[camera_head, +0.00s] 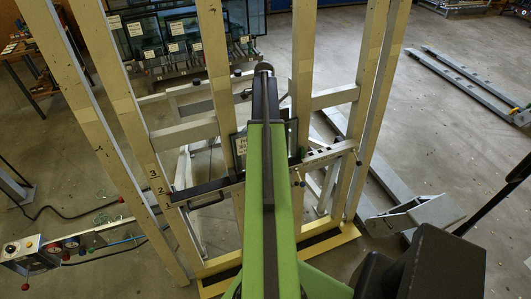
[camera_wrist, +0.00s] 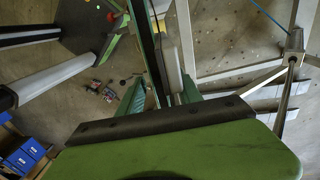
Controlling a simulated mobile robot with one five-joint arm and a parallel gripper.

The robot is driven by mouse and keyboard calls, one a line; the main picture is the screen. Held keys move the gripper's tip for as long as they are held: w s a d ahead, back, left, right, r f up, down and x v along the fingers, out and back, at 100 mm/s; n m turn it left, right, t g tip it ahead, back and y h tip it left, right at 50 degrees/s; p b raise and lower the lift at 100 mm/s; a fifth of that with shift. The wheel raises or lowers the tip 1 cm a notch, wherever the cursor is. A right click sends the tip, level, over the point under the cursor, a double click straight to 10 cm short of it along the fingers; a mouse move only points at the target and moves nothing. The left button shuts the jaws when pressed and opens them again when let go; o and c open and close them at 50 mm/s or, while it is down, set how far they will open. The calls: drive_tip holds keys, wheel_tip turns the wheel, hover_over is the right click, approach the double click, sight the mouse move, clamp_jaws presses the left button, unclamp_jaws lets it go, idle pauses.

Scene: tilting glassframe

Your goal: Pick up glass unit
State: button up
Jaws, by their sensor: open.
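A small glass unit with a dark frame and a white label (camera_head: 241,147) stands on the frame's cross ledge in the head view. My green arm hides its middle. In the wrist view a dark, narrow upright edge (camera_wrist: 151,45), which looks like the glass unit seen edge-on, runs down between the fingers. My gripper (camera_wrist: 162,88) is open, with one green finger on each side of this edge. I cannot tell whether either finger touches it. In the head view the fingers are hidden behind my arm.
Tall pale posts (camera_head: 303,75) of the tilting frame stand on both sides of my arm. A cross ledge (camera_head: 205,188) spans them. More labelled glass panes (camera_head: 165,45) stand at the back. A control box (camera_head: 28,257) is at lower left and pallet forks (camera_head: 465,78) lie at right.

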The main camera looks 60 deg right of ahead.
drive_tip(key=shift+f, duration=0.9)
drive_tip(key=shift+s+a+r, duration=0.1)
drive_tip(key=shift+r, duration=0.1)
drive_tip(key=shift+c, duration=0.4)
clamp_jaws()
